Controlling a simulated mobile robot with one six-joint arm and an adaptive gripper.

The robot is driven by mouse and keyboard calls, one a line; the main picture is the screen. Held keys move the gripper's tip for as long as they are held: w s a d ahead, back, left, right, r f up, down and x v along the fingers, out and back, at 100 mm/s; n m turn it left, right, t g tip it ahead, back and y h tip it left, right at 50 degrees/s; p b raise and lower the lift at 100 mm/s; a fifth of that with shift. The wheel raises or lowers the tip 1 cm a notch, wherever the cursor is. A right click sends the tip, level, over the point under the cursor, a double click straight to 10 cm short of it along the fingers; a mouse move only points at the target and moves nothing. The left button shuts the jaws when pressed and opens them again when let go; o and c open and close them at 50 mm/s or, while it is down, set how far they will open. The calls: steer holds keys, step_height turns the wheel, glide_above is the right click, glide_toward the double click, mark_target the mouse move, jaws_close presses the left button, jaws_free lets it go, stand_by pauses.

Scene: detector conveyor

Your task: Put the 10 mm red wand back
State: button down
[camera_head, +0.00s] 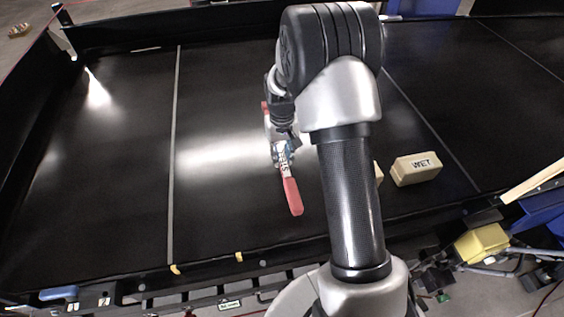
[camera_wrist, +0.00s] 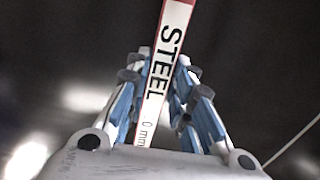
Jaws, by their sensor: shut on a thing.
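The wand (camera_head: 292,196) is a thin bar with red ends and a white label reading "STEEL". My gripper (camera_head: 279,143) is shut on it around its middle and holds it over the black conveyor belt (camera_head: 120,150). The wand slants, with one red end toward the front of the belt and the other toward the back. In the wrist view the wand (camera_wrist: 167,50) runs up between the blue-grey fingers of my gripper (camera_wrist: 168,80). Its label ends in "0 mm"; the first digit is hidden.
A beige block marked "WET" (camera_head: 415,169) lies on the belt to the right of my arm. Another beige piece (camera_head: 378,173) is mostly hidden behind my arm. A yellow object (camera_head: 481,243) sits beyond the belt's front right edge. The belt's left part is clear.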

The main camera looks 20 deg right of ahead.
mark_target(282, 158)
step_height(282, 158, down, 4)
steer(key=shift+r, duration=0.2)
steer(key=shift+w+f, duration=0.1)
steer(key=shift+f, duration=0.2)
steer(key=shift+f, duration=0.15)
steer(key=c, duration=1.4)
jaws_free()
